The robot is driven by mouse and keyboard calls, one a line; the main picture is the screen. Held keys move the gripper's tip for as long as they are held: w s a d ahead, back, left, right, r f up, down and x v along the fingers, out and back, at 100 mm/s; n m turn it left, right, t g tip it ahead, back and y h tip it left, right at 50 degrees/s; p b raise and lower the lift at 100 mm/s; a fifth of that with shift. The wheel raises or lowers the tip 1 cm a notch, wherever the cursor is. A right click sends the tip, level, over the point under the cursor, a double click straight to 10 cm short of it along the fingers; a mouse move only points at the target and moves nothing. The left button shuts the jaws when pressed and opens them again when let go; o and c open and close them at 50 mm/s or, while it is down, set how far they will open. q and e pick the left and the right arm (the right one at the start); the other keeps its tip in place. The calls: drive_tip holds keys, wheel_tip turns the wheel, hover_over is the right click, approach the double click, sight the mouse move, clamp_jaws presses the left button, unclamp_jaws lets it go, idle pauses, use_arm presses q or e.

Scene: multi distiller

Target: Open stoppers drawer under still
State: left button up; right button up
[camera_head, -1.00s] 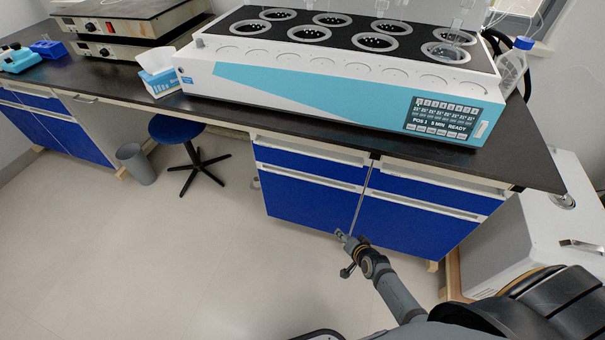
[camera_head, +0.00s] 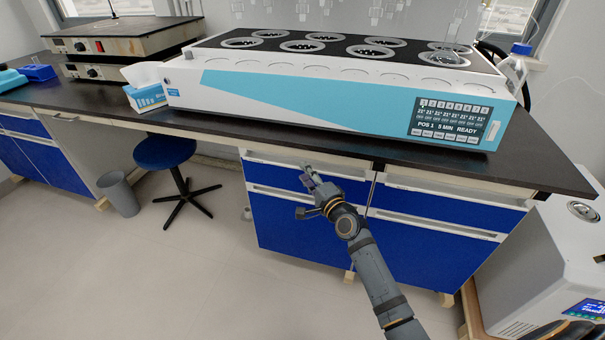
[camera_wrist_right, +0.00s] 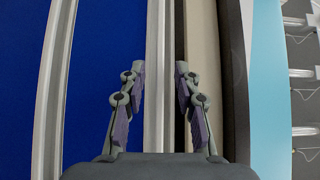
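The still (camera_head: 300,95) is a long white and teal unit with round wells and a dark display, standing on the bench. Below it are two shut blue top drawers with white top rails: the left drawer (camera_head: 268,175) and the right drawer (camera_head: 450,208). No label shows which holds stoppers. My right gripper (camera_head: 310,174) is in front of the left drawer, near its top rail, and hides part of the front. In the right wrist view my right gripper (camera_wrist_right: 160,72) is open, its fingers to either side of the white rail (camera_wrist_right: 158,40); I cannot tell whether they touch it. My left gripper is not in view.
The dark bench top (camera_head: 350,148) overhangs just above the drawers. Blue cabinet doors (camera_head: 300,225) are below. A blue stool (camera_head: 165,153) and grey bin (camera_head: 119,193) stand left. A white machine (camera_head: 545,270) stands right. The floor in front is clear.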

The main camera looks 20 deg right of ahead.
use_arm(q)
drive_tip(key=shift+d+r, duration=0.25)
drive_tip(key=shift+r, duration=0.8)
use_arm(e)
drive_tip(key=w, duration=0.2)
drive_tip(key=shift+w+a, duration=0.25)
drive_tip(key=shift+w, duration=0.05)
clamp_jaws()
